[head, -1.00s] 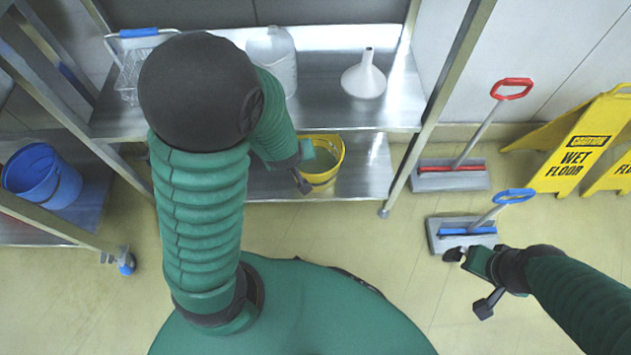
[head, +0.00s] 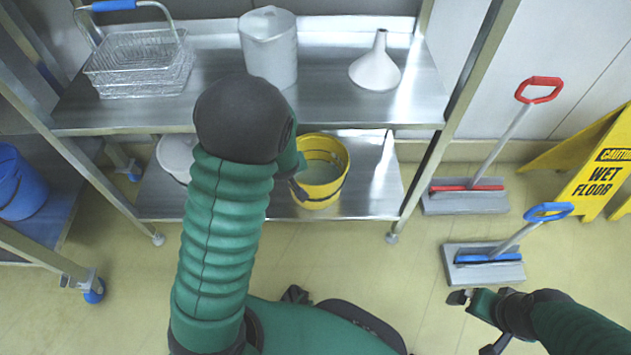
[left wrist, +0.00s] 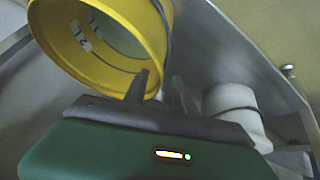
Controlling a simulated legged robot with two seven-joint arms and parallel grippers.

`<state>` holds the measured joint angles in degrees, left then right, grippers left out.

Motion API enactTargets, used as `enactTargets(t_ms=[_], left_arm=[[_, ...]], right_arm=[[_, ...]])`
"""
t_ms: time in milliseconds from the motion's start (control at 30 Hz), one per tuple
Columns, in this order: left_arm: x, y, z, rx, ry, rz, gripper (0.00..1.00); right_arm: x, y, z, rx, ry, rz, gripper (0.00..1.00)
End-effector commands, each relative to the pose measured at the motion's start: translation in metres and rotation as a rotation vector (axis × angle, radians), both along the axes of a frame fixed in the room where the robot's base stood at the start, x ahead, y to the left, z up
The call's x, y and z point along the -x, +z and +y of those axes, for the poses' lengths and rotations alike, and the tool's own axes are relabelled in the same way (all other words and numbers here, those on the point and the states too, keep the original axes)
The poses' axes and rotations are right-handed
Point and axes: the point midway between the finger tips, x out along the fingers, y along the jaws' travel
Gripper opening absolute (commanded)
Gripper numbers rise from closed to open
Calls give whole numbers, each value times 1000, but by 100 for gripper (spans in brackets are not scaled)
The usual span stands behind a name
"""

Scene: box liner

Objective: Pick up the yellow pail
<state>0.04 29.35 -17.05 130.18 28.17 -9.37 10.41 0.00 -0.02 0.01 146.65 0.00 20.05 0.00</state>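The yellow pail (head: 322,187) stands upright on the lower metal shelf in the head view, with greyish contents or interior showing and a dark handle at its side. It also shows large at the upper left of the left wrist view (left wrist: 70,50). My left gripper (head: 299,180) is at the pail's left front side, partly hidden behind my arm. In the left wrist view a dark finger overlaps the pail's rim; whether it touches, and how far the fingers are apart, is not clear. My right gripper (head: 476,322) is open and empty over the floor at the lower right.
The upper shelf (head: 330,105) above the pail holds wire baskets (head: 140,65), a pale jug (head: 268,50) and a white funnel (head: 376,68). A white container (head: 175,158) stands left of the pail. A shelf post (head: 440,150) stands between.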

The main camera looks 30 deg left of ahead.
Motion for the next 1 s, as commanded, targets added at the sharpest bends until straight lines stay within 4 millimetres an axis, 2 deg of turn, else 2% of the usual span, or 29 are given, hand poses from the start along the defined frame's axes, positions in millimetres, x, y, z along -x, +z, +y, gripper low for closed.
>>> enactTargets(t_ms=[33, 167, 400, 667, 1000], left_arm=[[-5, -17, 4, -1, 1, -2, 33], [-13, -29, 10, -1, 2, 0, 33], [-14, -26, 11, 0, 0, 0, 33], [-14, -26, 11, 0, 0, 0, 0], [-14, -27, 11, 0, 0, 1, 0]], right_arm=[[0, -20, 0, 0, 0, 1, 100], [0, -32, 0, 0, 0, 1, 100], [0, -29, 0, 0, 0, 1, 100], [0, -29, 0, 0, 0, 1, 100], [0, -29, 0, 0, 0, 1, 100]])
